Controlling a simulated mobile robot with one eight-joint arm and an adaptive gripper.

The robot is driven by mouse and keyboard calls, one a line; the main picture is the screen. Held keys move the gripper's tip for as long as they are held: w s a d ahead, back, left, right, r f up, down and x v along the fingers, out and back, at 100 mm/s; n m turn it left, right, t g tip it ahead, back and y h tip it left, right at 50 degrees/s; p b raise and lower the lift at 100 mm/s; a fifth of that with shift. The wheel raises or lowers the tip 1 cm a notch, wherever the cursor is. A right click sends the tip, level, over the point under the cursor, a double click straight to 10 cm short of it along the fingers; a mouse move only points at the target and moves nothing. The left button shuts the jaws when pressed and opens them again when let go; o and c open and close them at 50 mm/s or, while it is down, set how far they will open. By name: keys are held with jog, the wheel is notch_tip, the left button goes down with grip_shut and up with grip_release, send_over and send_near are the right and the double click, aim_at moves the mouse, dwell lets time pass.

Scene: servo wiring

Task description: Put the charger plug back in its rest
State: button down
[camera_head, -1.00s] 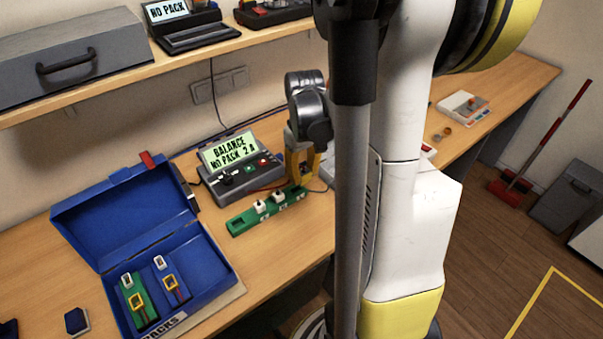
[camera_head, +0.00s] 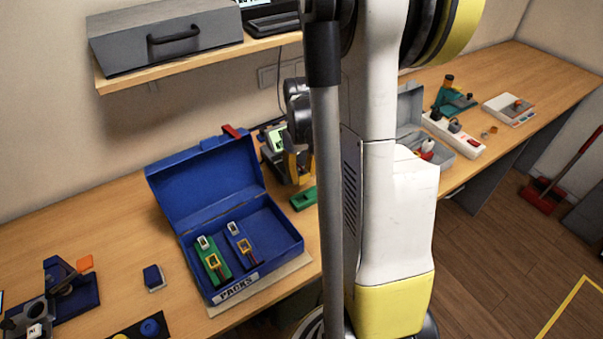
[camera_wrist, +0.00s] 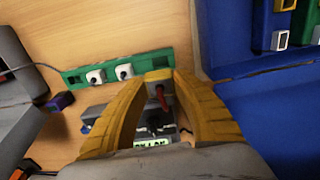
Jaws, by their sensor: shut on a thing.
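My gripper (camera_wrist: 158,84) is shut on a yellow plug (camera_wrist: 158,75) with a red lead, seen between the fingertips in the wrist view. The plug is at the right end of the green rest strip (camera_wrist: 76,79); I cannot tell if it touches or sits in it. Two white plugs (camera_wrist: 95,77) (camera_wrist: 123,71) stand in the strip. In the head view my gripper (camera_head: 300,178) is partly hidden by my arm, just behind the strip's left end (camera_head: 302,199). The charger (camera_head: 268,150) is partly hidden; its lit display (camera_wrist: 155,144) shows in the wrist view.
An open blue case (camera_head: 285,232) with battery packs (camera_head: 212,262) stands left of the strip, close to my gripper in the wrist view. A grey toolbox (camera_head: 165,38) sits on the shelf above. A grey open box (camera_head: 455,150) is at right.

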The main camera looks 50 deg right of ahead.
aim_at(301, 173)
notch_tip(301, 173, down, 6)
jog(key=b, duration=0.5)
jog(key=shift+r, duration=0.1)
jog(key=shift+f+b, duration=1.35)
jog(key=shift+b, duration=0.1)
dwell(1.7)
jog(key=c, duration=1)
grip_release()
notch_tip(301, 173, up, 12)
jog(key=shift+a, duration=0.1)
